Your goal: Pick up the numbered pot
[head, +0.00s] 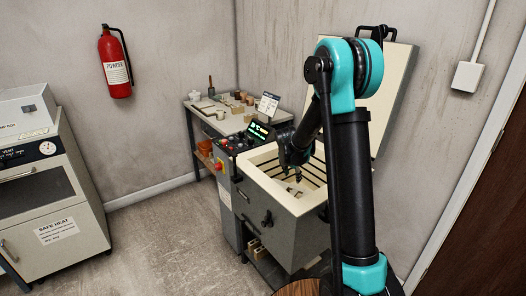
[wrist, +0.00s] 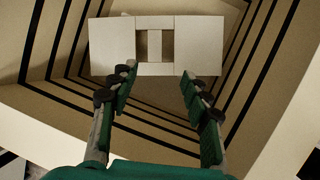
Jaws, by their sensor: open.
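No pot with a readable number shows in either view. Several small pots or cups (head: 240,101) stand on the far worktable in the head view, too small to read. My gripper (wrist: 158,76) is open and empty, its two fingers spread wide. In the head view my gripper (head: 297,176) reaches down into the open top of the kiln (head: 262,154). In the wrist view it is above pale flat slabs (wrist: 199,46) inside the chamber, with a small gap in their middle. The depth between fingertips and slabs is hard to judge. My arm hides part of the kiln in the head view.
The kiln walls (wrist: 50,110) have dark grooves and surround my gripper closely. The raised lid (head: 398,85) stands behind. A control panel (head: 258,131) is at the kiln's left. An oven cabinet (head: 50,190) stands far left, with clear floor (head: 165,235) between.

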